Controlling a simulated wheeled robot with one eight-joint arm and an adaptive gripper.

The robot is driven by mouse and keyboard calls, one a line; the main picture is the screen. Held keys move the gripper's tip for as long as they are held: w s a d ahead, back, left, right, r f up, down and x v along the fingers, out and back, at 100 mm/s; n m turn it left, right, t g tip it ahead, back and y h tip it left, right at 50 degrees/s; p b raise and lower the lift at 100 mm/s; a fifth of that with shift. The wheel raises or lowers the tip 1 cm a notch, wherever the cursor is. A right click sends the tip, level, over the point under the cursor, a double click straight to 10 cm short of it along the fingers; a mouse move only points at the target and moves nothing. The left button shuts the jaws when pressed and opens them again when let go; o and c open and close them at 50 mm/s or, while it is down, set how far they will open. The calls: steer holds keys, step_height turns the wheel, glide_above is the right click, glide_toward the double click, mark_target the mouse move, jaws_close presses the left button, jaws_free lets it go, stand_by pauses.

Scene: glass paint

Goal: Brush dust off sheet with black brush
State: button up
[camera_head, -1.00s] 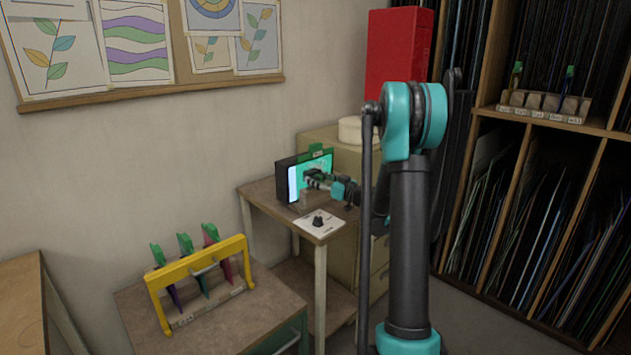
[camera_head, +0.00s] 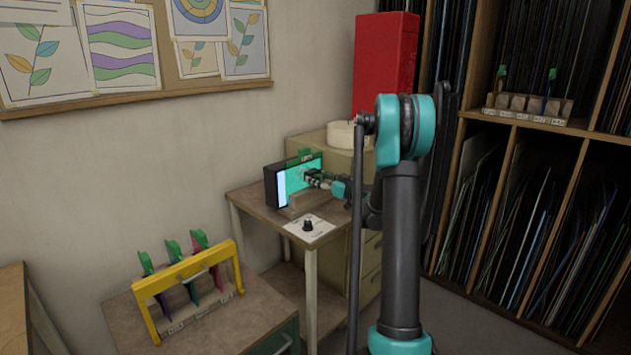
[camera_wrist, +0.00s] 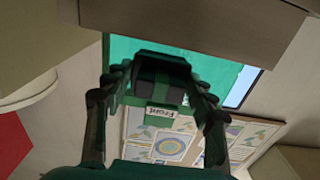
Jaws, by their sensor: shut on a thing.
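My gripper (camera_head: 314,180) is at the face of a green sheet (camera_head: 297,176), which stands upright before a lit panel in a black box (camera_head: 270,188). In the wrist view my gripper (camera_wrist: 158,85) is shut on a dark block, which looks like the black brush (camera_wrist: 158,72). The brush's far end is hidden, so I cannot tell whether it touches the sheet. The green sheet (camera_wrist: 205,62) fills the view behind it. A green tab with a label reading "Front" (camera_wrist: 160,117) sticks out from the sheet's edge. No dust can be made out.
The box stands on a small table (camera_head: 265,207) with a white card and black knob (camera_head: 308,226) in front. A yellow-framed rack (camera_head: 188,280) with several green-topped tools is at lower left. A cabinet (camera_head: 330,145) and shelves (camera_head: 505,200) are behind and right.

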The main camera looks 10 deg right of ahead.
steer(key=shift+s+a, duration=0.75)
steer(key=shift+a, duration=0.3)
steer(key=shift+s+a, duration=0.7)
steer(key=shift+a, duration=0.35)
steer(key=shift+s+a, duration=0.75)
steer(key=shift+a, duration=0.3)
steer(key=shift+r, duration=0.6)
steer(key=shift+w+d, duration=0.5)
steer(key=shift+d, duration=0.35)
steer(key=shift+w+d, duration=0.5)
steer(key=shift+d, duration=0.3)
steer(key=w+d, duration=0.4)
steer(key=d, duration=0.2)
steer(key=shift+w, duration=0.4)
steer(key=shift+a, duration=0.1)
